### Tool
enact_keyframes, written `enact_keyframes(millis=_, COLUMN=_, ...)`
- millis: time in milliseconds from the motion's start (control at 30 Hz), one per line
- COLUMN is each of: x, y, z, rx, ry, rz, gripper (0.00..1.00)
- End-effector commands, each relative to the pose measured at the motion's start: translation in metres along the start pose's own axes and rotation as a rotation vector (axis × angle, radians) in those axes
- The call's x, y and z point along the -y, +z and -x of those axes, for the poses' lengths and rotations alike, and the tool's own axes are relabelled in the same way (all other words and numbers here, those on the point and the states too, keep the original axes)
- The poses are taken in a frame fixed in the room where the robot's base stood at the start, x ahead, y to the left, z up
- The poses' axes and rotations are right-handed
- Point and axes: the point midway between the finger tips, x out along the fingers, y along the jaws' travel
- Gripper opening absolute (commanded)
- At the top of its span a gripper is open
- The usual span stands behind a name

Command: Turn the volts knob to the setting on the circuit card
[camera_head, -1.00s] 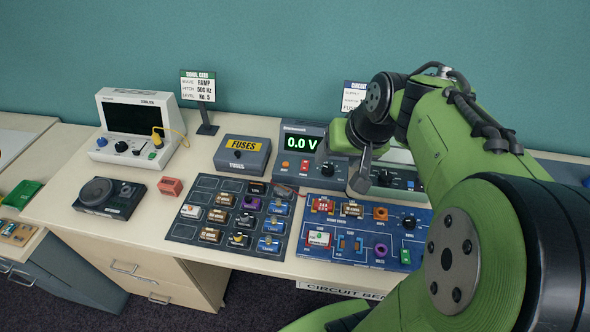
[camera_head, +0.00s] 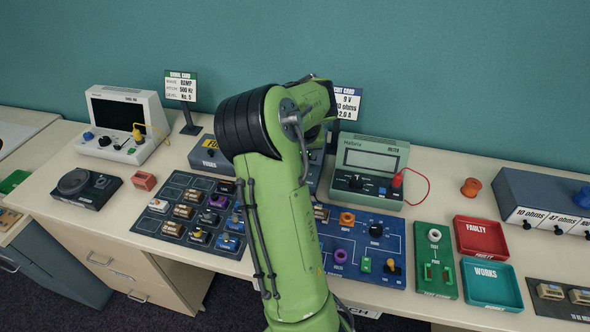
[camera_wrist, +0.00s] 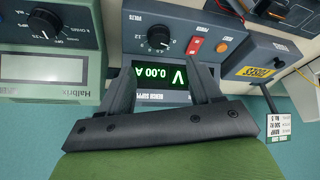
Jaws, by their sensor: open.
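The bench supply (camera_wrist: 155,98) fills the middle of the wrist view, upside down. Its volts knob (camera_wrist: 178,44) is a small black knob with a printed scale around it. The green display (camera_wrist: 160,72) shows zero. My gripper (camera_wrist: 163,68) is open and empty over the supply's front, its fingers either side of the display and apart from the knob. In the head view my arm hides the gripper and most of the supply. The circuit card (camera_head: 347,104) stands behind, partly covered; 9 V shows on its top line.
The green meter (camera_head: 371,160) with a red lead stands right of the supply. The fuses box (camera_head: 209,154) is left of it. The blue circuit board (camera_head: 350,235) lies in front. Red (camera_head: 481,238) and teal (camera_head: 492,285) trays are further right.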

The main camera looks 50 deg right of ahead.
Motion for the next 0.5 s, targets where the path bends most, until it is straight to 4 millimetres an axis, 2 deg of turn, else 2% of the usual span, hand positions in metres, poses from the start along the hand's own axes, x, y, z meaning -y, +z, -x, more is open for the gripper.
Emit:
enact_keyframes(millis=33, x=-0.001, y=0.001, z=-0.015, rx=0.005, ry=0.004, rz=-0.001, gripper=0.64)
enact_keyframes(millis=100, x=-0.001, y=0.002, z=-0.034, rx=0.005, ry=0.003, rz=-0.001, gripper=0.64)
enact_keyframes(millis=300, x=-0.001, y=0.001, z=-0.080, rx=0.003, ry=0.002, rz=-0.001, gripper=0.64)
enact_keyframes(millis=500, x=0.000, y=0.000, z=-0.102, rx=0.000, ry=0.000, rz=-0.002, gripper=0.64)
